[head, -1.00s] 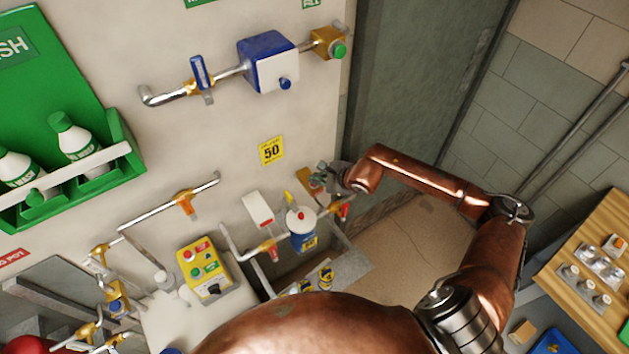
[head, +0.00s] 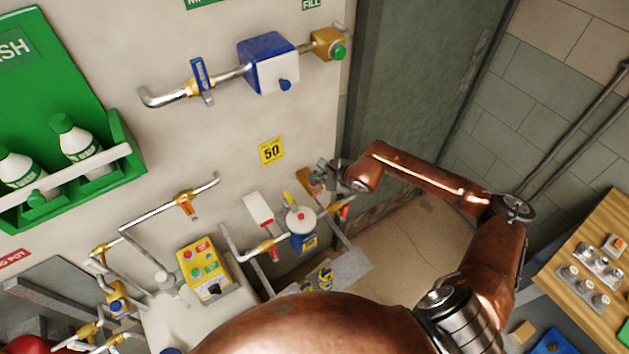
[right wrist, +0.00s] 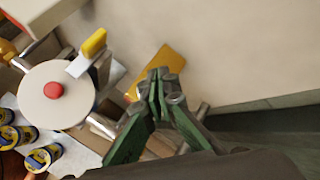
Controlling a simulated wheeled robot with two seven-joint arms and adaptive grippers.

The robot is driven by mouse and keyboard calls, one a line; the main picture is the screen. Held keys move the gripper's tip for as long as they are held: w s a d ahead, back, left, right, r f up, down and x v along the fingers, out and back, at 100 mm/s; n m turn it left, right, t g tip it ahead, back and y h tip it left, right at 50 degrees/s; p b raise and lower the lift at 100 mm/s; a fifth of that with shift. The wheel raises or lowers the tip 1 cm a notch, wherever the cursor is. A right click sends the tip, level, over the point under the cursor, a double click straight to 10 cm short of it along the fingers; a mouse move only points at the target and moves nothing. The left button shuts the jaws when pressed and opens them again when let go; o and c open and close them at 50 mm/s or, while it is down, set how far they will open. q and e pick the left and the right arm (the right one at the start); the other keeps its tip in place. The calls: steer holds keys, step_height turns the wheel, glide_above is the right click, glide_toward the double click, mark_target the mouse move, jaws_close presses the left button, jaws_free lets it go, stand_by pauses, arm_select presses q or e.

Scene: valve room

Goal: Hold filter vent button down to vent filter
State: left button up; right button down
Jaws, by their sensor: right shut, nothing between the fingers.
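The filter is a blue canister (head: 302,241) with a white lid and a yellow lever, low on the wall pipework. Its red button (head: 300,216) is on the lid. In the right wrist view the red button (right wrist: 53,90) sits at the left on the round white lid (right wrist: 62,113), with the yellow lever (right wrist: 93,43) beside it. My right gripper (head: 320,171) is shut and empty, up and to the right of the lid. In the right wrist view its green fingers (right wrist: 158,84) are together, apart from the button, in front of a yellow plate. My left gripper is out of view.
A white box (head: 257,208) is on the wall left of the filter. A yellow control box (head: 203,268) is farther left. Several small blue-and-yellow cans (right wrist: 43,157) stand below the filter. A door frame is at right.

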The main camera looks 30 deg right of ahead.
steer(key=shift+r, duration=0.4)
steer(key=shift+r+p, duration=0.9)
steer(key=shift+r, duration=1.6)
